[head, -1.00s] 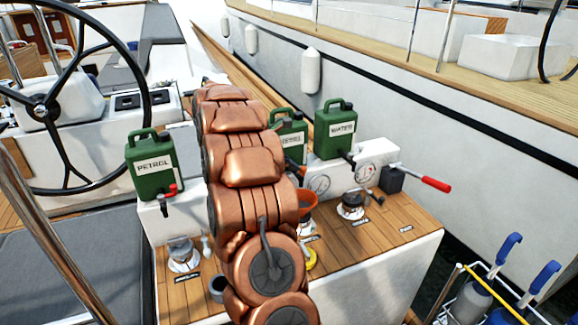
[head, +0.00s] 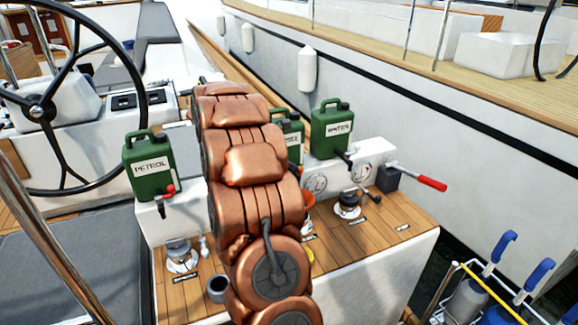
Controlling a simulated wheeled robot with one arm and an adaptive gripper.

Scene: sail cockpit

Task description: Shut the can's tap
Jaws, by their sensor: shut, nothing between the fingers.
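Three green cans stand on the white ledge. The PETROL can (head: 148,165) is at the left, with a red-ended tap (head: 167,191) low on its right side. The WATER can (head: 331,128) is at the right, with a dark tap (head: 346,158) at its lower right. The third can (head: 291,138) is partly behind my copper arm; its label is cut off and its tap cannot be made out. How far any tap is turned is too small to tell. My gripper is not in view, and my arm crosses the middle of the picture.
Deck fittings (head: 348,205) and a grey cup (head: 217,289) are on the wooden top (head: 375,230). An orange funnel (head: 308,199) is mostly hidden by my arm. A red-handled lever (head: 431,184) juts out right. A steering wheel (head: 40,112) stands left.

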